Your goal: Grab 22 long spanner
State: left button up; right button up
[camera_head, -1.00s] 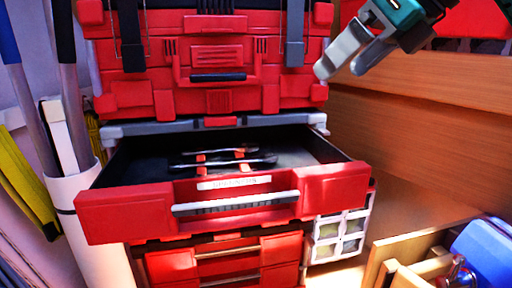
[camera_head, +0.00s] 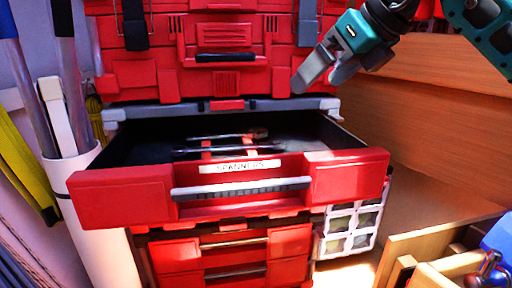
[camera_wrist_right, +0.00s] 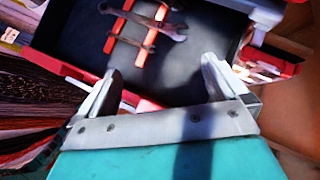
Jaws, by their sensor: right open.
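Two silver spanners lie side by side across red holders in the open drawer (camera_head: 120,182). No size marking is readable. My right gripper (camera_head: 318,76) is open and empty, above the drawer's back right side. In the wrist view its fingers (camera_wrist_right: 160,72) are apart, short of the spanners. My left gripper is not in view.
The red tool chest (camera_head: 130,85) rises behind the drawer. A wooden panel (camera_head: 430,105) stands close on the right. A white bin (camera_head: 95,215) with long handles stands left. A small white compartment unit (camera_head: 350,230) and a wooden box (camera_head: 420,245) are at lower right.

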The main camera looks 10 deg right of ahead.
aim_at(178, 151)
jog(key=k+j, duration=0.7)
jog(key=k, duration=0.15)
